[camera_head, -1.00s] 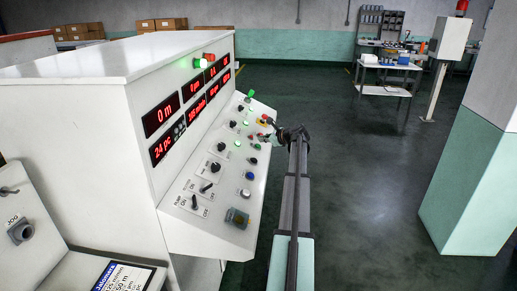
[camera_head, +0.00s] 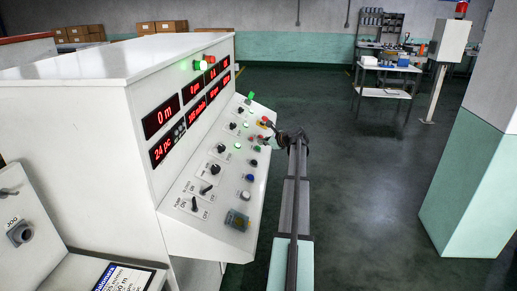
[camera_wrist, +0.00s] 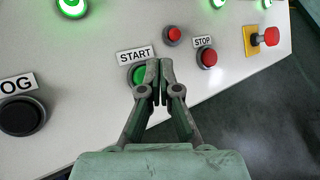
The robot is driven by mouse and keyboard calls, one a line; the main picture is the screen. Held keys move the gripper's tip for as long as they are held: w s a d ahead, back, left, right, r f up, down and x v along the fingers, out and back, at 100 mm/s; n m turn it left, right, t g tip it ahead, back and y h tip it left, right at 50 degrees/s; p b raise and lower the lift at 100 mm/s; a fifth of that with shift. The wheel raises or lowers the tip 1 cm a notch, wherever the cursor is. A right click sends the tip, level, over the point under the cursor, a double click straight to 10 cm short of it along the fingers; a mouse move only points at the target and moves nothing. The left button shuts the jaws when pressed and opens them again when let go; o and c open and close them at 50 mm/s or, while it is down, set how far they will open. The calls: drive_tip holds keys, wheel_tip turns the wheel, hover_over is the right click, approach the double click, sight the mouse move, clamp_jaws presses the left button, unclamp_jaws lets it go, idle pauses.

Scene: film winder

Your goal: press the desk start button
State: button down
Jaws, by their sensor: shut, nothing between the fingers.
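The control desk (camera_head: 262,175) has a sloped white panel of knobs, lamps and buttons. In the wrist view the green start button (camera_wrist: 138,76) sits in a dark ring below its START label (camera_wrist: 136,55). My gripper (camera_wrist: 160,66) is shut and empty. Its fingertips are over the right side of the button and hide part of it; I cannot tell whether they touch it. In the head view my gripper (camera_head: 268,127) is at the panel's right edge, and the start button is too small to make out for sure.
The red stop button (camera_wrist: 208,57) is just right of the fingertips. A smaller red button (camera_wrist: 173,34) is above. A red emergency button (camera_wrist: 268,36) on a yellow plate is at the right. A black jog button (camera_wrist: 20,117) is at the left. Open floor lies right of the desk.

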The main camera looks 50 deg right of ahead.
drive_tip(key=shift+f, duration=0.1)
idle(0.5)
drive_tip(key=shift+w+a+f, duration=0.1)
drive_tip(key=shift+w+f, duration=0.05)
drive_tip(key=shift+f, duration=0.15)
drive_tip(key=shift+w+a+f, duration=0.15)
drive_tip(key=shift+w+f, duration=0.05)
drive_tip(key=shift+f, duration=0.25)
idle(0.8)
drive_tip(key=shift+r, duration=0.1)
drive_tip(key=shift+s+d+r+p, duration=0.15)
drive_tip(key=shift+s+r+p, duration=0.1)
drive_tip(key=shift+r, duration=0.15)
drive_tip(key=shift+s+d+r+p, duration=0.1)
drive_tip(key=shift+r+p, duration=0.1)
drive_tip(key=shift+r, duration=0.15)
drive_tip(key=shift+r, duration=0.1)
drive_tip(key=r+p, duration=0.1)
drive_tip(key=s+r, duration=0.1)
drive_tip(key=r, duration=0.1)
drive_tip(key=s+d+r+p, duration=0.1)
drive_tip(key=shift+d+r+p, duration=0.1)
drive_tip(key=shift+r+p, duration=0.05)
drive_tip(key=shift+p, duration=0.15)
idle(0.8)
